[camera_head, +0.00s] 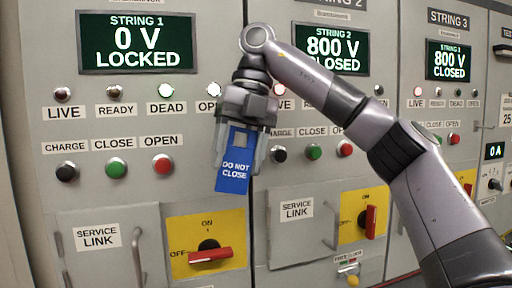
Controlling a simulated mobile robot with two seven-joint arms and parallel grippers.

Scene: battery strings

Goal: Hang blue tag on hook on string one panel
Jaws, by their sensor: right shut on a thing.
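My right gripper (240,158) is shut on the blue tag (233,178). The tag hangs down between the fingers, tilted slightly, with "DO NOT CLOSE" in white and a light opening near its top. They are in front of the panels, near the seam between string 1 and string 2. The string 1 panel (140,190) is on the left. Its display (137,42) reads "0 V LOCKED", and its DEAD lamp (166,91) is lit white. I cannot make out a hook; the gripper and tag cover part of the panel. My left gripper is out of view.
Below the tag is the string 1 yellow switch plate (233,231) with a horizontal red handle (210,255). A service link door handle (137,250) sticks out left of it. String 2's display (331,49) reads "800 V CLOSED". My right arm crosses in front of strings 2 and 3.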

